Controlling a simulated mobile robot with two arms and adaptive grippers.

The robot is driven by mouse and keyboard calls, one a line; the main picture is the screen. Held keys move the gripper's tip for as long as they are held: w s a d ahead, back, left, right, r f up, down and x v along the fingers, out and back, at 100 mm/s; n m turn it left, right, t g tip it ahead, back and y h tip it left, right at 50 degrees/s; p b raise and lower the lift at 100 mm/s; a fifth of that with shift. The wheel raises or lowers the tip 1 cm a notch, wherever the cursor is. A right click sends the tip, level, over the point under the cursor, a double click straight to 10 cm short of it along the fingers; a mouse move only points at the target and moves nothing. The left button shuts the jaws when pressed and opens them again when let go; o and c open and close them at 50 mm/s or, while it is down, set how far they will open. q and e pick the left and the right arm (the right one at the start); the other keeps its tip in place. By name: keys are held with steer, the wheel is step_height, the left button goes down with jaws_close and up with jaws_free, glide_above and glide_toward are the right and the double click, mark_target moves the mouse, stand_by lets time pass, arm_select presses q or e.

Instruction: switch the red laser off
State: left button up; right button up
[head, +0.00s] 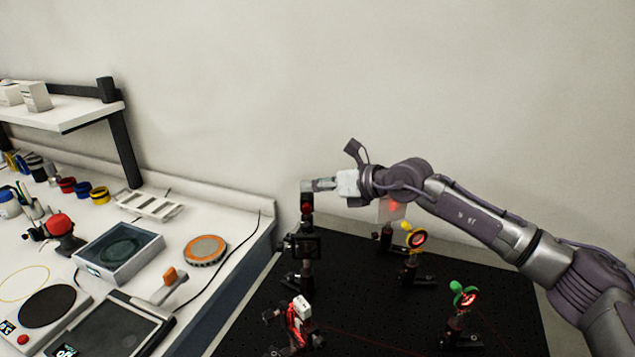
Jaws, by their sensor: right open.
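My right gripper (318,185) reaches in from the right, high over the left part of the black optical breadboard (370,310). Its fingertips are at the top of a dark post-mounted device (305,245) with a red round part near its top. From this angle I cannot tell whether they touch it. No object shows held in the gripper. A red-glowing mount (298,318) stands at the front left of the breadboard. A thin red beam line runs to the right of it. A red spot shows on a small pale screen (392,209). Which part is the laser's switch is not clear. My left gripper is out of view.
A yellow-knobbed optic (415,238) and a green-knobbed optic (463,297) stand on the breadboard, both lit red. The white bench (222,215) at left holds a balance-like box (118,250), an orange disc (205,250) and several small items. A shelf (65,112) hangs above it.

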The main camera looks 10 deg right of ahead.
steer(key=shift+c, duration=0.9)
jaws_close()
steer(key=shift+r, duration=0.15)
